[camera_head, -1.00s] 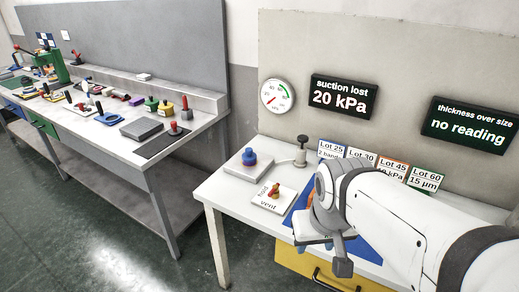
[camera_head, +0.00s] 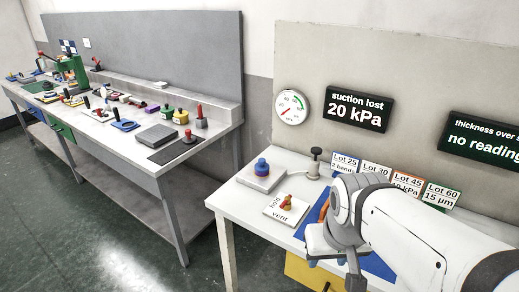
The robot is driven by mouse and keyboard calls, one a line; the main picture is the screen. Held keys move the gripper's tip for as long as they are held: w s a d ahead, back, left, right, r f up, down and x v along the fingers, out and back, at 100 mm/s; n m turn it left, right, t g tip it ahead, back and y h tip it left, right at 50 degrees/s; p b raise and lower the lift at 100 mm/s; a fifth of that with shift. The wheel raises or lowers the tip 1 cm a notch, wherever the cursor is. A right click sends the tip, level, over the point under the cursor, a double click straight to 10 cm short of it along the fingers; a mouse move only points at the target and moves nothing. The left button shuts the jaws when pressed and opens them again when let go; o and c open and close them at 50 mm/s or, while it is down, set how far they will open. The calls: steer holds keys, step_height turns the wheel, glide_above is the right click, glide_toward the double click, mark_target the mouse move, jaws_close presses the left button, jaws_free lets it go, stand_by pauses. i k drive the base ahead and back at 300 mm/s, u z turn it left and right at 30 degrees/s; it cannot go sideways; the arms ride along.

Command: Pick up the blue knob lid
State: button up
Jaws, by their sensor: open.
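A blue knob-shaped piece (camera_head: 262,168) stands upright on a pale square block (camera_head: 254,180) at the back left of the white table (camera_head: 232,197). Another blue piece with a dark upright handle (camera_head: 123,125) lies on the long bench at the left. The picture does not settle which is the knob lid. My gripper (camera_head: 335,258) is open, low over the front of the white table, to the right of and nearer than the blue knob piece. It touches neither blue piece. My wrist hides part of the gripper.
A hold/vent plate (camera_head: 272,214) with an orange-red lever lies between the blue knob piece and my gripper. A grey post with a black knob (camera_head: 314,168) stands behind. Lot cards (camera_head: 375,175) line the wall. The long bench (camera_head: 200,148) holds many small tools.

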mark_target(261, 167)
steer(key=k, duration=0.6)
steer(key=u, duration=0.45)
steer(key=i, duration=1.6)
steer(key=z, duration=0.45)
